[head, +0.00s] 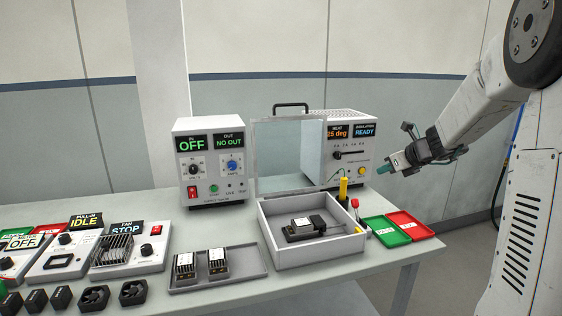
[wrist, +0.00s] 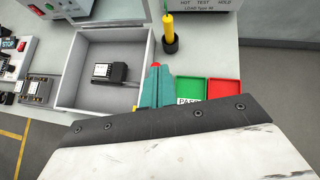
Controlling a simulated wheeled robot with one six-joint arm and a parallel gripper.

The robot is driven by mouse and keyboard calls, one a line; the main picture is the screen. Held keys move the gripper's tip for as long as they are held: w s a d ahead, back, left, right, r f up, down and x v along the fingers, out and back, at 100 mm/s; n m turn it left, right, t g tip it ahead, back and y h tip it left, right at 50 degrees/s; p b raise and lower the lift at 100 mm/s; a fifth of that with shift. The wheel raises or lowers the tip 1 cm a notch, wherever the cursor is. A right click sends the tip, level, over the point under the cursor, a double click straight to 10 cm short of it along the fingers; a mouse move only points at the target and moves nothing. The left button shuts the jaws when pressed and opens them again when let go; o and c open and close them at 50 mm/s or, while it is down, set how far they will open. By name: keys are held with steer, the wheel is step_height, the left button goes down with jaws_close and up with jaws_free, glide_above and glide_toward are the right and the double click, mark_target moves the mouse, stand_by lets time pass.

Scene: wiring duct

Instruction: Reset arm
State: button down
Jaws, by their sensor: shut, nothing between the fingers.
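My gripper (head: 384,169) has teal fingers and is shut and empty. In the head view it hangs in the air at the right, above and beyond the table's right end, pointing left. In the wrist view the closed fingers (wrist: 157,84) lie between the open white box and the green tray. My white arm reaches down to it from the upper right.
An open white box (head: 263,217) holds a black device (head: 304,226). Its clear lid (head: 287,155) stands up. A yellow tool (head: 343,189), a green tray (head: 386,230) and a red tray (head: 411,226) stand right of it. Test units line the back.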

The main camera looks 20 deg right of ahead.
steer(key=s+a+f+n+g+y, duration=0.2)
steer(key=s+a+n+g, duration=0.5)
steer(key=s+a+n, duration=1.1)
steer(key=s+a+r+n+h, duration=0.1)
steer(key=s+a+n+h, duration=0.1)
steer(key=s+a+n, duration=0.3)
steer(key=s+a+r+n+g+h, duration=0.1)
steer(key=s+a+n, duration=0.3)
steer(key=s+n, duration=0.6)
steer(key=s+h, duration=0.1)
steer(key=s, duration=0.3)
steer(key=shift+a+g, duration=0.3)
steer(key=shift+a, duration=0.1)
steer(key=shift+w+d, duration=0.1)
